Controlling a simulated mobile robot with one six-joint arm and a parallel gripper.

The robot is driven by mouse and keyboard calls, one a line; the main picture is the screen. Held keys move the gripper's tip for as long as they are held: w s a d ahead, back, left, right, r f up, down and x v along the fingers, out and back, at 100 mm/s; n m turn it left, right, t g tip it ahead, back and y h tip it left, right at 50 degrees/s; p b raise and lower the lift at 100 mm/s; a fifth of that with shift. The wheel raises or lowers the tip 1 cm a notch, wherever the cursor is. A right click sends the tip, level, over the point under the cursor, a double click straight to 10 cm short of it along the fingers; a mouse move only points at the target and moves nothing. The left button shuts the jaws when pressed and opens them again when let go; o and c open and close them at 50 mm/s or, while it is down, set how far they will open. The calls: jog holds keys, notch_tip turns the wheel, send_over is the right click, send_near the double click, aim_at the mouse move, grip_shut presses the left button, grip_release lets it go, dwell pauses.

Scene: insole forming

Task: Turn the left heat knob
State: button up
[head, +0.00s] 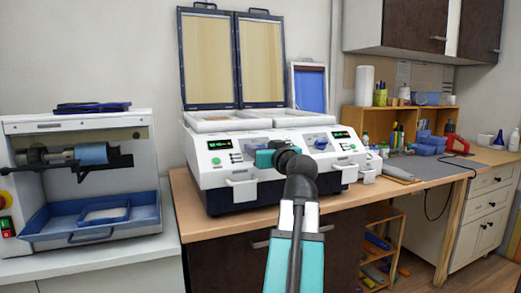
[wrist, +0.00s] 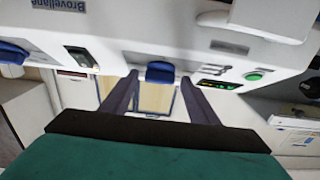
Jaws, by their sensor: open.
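The left heat knob (wrist: 160,72) is blue and sits on the white front panel of the forming machine (head: 215,168). In the wrist view, which is upside down, it shows between the two dark fingers of my gripper (wrist: 160,82). The fingers are apart, one on each side of the knob, with a gap to it on both sides. I cannot tell whether the tips reach the panel. In the head view my arm hides the fingertips. The right heat knob (head: 321,144) is blue, and it also shows at the left edge of the wrist view (wrist: 12,53).
A left display (head: 219,144) and white drawer handles (head: 242,181) are close to my gripper. Two framed lids (head: 209,60) stand open above the machine. A grinding machine (head: 85,175) is at the left. A grey mat (head: 437,167) lies on the wooden bench at the right.

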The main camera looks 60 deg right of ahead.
jog(key=c, duration=1)
jog(key=shift+a, duration=0.15)
jog(key=shift+c, duration=0.3)
jog(key=shift+r+m+p, duration=0.1)
jog(key=shift+m+p, duration=0.3)
jog(key=shift+p, duration=0.15)
